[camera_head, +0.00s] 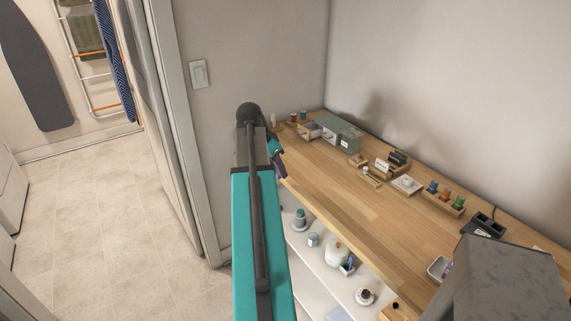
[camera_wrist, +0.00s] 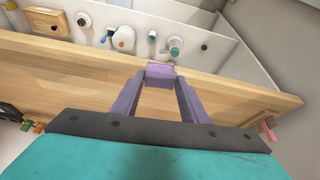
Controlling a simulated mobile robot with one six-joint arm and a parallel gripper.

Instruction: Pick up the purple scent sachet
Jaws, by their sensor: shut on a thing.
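The purple scent sachet (camera_wrist: 160,68) shows in the wrist view as a small light-purple block between the tips of my gripper (camera_wrist: 160,78). My gripper's purple fingers are shut on it from both sides. The sachet appears above the wooden counter near its edge. In the head view my gripper (camera_head: 281,170) is beside the counter's left edge, and the sachet is too small or hidden to make out there.
White shelves (camera_head: 318,262) below hold jars and a white pot. Tiled floor on the left is clear.

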